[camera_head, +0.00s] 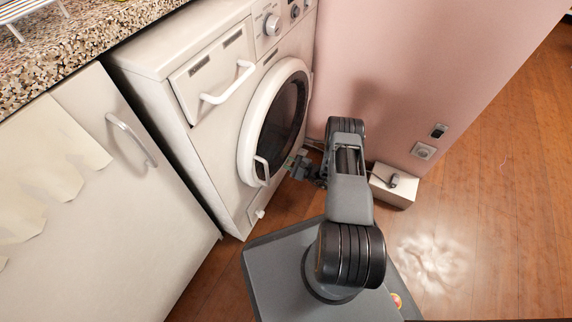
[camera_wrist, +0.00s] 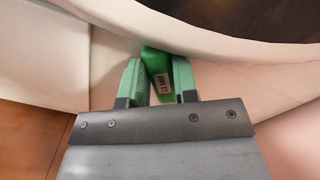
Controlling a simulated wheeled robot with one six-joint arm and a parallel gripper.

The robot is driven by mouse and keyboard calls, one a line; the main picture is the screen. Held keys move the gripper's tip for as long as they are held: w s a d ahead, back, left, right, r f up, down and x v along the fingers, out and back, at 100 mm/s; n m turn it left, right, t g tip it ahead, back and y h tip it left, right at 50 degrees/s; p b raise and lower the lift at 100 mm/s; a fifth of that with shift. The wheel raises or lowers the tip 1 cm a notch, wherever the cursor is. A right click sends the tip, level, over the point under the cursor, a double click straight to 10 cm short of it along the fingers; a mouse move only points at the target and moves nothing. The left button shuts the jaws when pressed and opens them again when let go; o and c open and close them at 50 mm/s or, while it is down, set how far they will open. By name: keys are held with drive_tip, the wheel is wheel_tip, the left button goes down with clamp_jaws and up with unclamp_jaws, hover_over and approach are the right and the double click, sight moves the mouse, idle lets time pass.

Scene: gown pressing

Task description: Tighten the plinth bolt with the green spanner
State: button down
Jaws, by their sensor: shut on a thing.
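My gripper (camera_head: 303,166) is low in front of the white washing machine (camera_head: 222,150), close to the lower part of its round door (camera_head: 275,120). In the wrist view my gripper (camera_wrist: 158,72) has two pale green fingers, shut on the green spanner (camera_wrist: 156,62). The spanner is a brighter green and carries a small pale label. Its end lies against or just in front of the machine's pale front; I cannot tell which. Most of it is hidden by the fingers. I cannot make out the plinth bolt in either view.
A white box (camera_head: 404,194) with a dark item on top stands by the pink wall (camera_head: 410,80), right of my arm. A cabinet (camera_head: 70,200) with a handle is on the left under a speckled counter (camera_head: 80,40). Wooden floor (camera_head: 490,200) is open at right.

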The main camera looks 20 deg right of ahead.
drive_tip(key=shift+w+d+r+m, duration=0.3)
drive_tip(key=shift+w+r, duration=0.05)
drive_tip(key=shift+r, duration=0.05)
drive_tip(key=shift+d, duration=0.1)
drive_tip(key=shift+v, duration=3)
drive_tip(key=shift+s+f, duration=0.15)
